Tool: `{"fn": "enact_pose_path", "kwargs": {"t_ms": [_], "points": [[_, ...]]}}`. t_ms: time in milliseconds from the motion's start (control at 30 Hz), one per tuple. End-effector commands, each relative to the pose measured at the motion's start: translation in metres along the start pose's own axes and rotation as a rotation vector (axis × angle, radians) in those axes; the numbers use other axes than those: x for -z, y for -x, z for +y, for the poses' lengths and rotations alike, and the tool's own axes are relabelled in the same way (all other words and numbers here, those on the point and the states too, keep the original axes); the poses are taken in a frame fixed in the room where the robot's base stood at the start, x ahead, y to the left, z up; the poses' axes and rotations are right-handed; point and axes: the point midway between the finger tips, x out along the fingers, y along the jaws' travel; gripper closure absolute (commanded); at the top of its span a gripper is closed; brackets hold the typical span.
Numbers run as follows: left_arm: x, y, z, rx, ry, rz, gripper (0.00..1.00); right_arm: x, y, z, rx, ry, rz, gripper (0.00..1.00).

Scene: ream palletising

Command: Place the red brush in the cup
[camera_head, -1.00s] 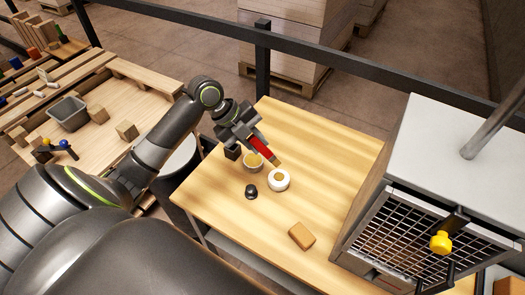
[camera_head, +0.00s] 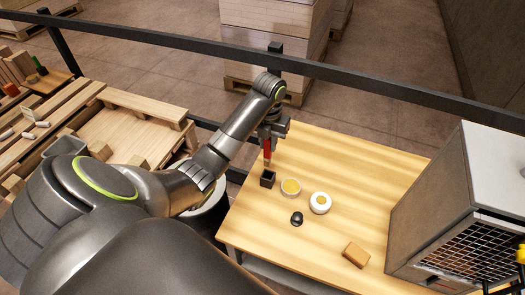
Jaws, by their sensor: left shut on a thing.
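The red brush (camera_head: 267,150) hangs nearly upright with its tip down, held by my left gripper (camera_head: 268,137). The gripper is shut on its upper part. A small dark square cup (camera_head: 267,180) stands upright on the wooden table, close to the far left edge. The brush's lower end is right above the cup's opening; I cannot tell whether it is just over the rim or slightly inside. My right gripper is not in view.
On the table (camera_head: 375,180), right of the cup, are a pale bowl with yellow contents (camera_head: 291,188), a white round piece (camera_head: 320,203), a small black object (camera_head: 297,219) and a wooden block (camera_head: 356,255). A grey metal box with a grille (camera_head: 455,205) stands at right. A black rail (camera_head: 350,84) runs behind.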

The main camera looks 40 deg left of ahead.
Motion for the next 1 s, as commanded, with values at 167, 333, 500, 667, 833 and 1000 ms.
{"fn": "enact_pose_path", "kwargs": {"t_ms": [167, 333, 500, 667, 833, 1000], "points": [[0.000, -0.017, 0.000, -0.003, -0.008, -0.002, 1.00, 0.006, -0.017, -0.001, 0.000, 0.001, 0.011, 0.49], [0.000, -0.041, 0.000, -0.003, -0.006, -0.002, 1.00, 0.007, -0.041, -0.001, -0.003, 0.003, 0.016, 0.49], [0.000, -0.060, 0.000, -0.002, -0.006, -0.002, 1.00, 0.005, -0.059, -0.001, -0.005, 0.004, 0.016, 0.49], [-0.001, -0.067, 0.000, -0.002, -0.006, -0.003, 1.00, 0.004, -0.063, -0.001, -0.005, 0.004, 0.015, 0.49], [0.000, -0.084, -0.001, -0.001, -0.005, 0.002, 1.00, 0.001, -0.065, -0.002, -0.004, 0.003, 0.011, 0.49], [-0.001, -0.100, 0.000, -0.002, -0.006, -0.002, 1.00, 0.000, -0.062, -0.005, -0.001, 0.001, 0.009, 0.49]]}}
